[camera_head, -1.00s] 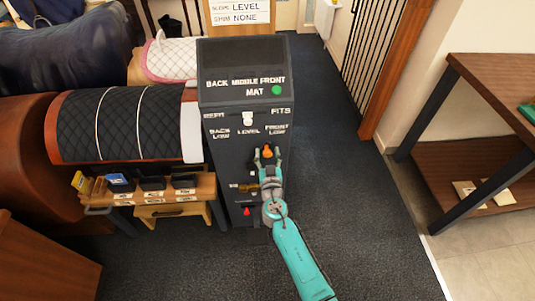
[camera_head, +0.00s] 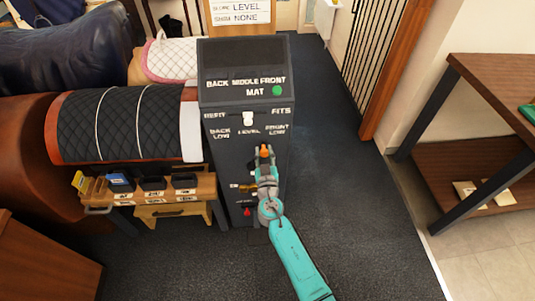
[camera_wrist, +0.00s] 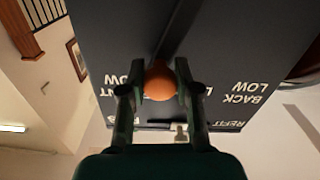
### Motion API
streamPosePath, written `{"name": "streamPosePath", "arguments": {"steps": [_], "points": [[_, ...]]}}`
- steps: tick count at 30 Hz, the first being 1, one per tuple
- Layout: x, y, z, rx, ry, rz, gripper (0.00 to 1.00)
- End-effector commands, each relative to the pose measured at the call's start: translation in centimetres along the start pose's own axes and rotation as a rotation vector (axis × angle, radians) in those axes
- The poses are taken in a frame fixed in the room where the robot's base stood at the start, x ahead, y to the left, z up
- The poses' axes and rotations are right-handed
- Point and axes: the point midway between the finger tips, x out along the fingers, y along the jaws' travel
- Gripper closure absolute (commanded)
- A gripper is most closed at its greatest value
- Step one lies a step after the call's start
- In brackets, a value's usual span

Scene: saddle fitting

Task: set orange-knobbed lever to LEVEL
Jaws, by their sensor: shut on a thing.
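The orange knob (camera_head: 264,152) of the lever sits on the front of the dark cabinet (camera_head: 250,60), below the labels BACK LOW, LEVEL and FRONT LOW. My gripper (camera_head: 263,153) is shut on it. In the wrist view the orange knob (camera_wrist: 159,82) is between the two fingertips of my gripper (camera_wrist: 159,88), one on each side. The knob stands a little right of the LEVEL label's centre in the head view. The lever's shaft is mostly hidden by my gripper.
A white switch (camera_head: 248,119) is above the labels, between REFIT and FITS. A green light (camera_head: 277,90) is on the cabinet top. A wooden stand (camera_head: 205,187) with dark blocks is to the left. Carpet on the right is clear.

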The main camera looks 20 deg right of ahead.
Motion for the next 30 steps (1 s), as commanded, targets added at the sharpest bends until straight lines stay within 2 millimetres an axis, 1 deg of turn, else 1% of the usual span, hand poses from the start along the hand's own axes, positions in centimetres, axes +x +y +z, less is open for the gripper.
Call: {"name": "streamPosePath", "arguments": {"steps": [1,6,11,15,23,24,27,30], "points": [[0.0,-0.8,-0.3,-0.036,0.001,-0.005,1.0],[0.0,-2.8,-1.0,-0.182,0.003,-0.007,1.0],[0.0,-4.2,-1.2,-0.291,0.002,-0.006,1.0],[0.0,-4.5,-1.3,-0.328,0.0,-0.004,1.0],[0.0,-4.5,-1.3,-0.33,0.0,-0.003,1.0],[0.0,-4.5,-1.3,-0.33,0.0,-0.003,0.64],[0.0,-4.5,-1.3,-0.33,0.0,-0.002,0.42],[0.0,-4.5,-1.3,-0.33,0.0,-0.002,0.42]]}}
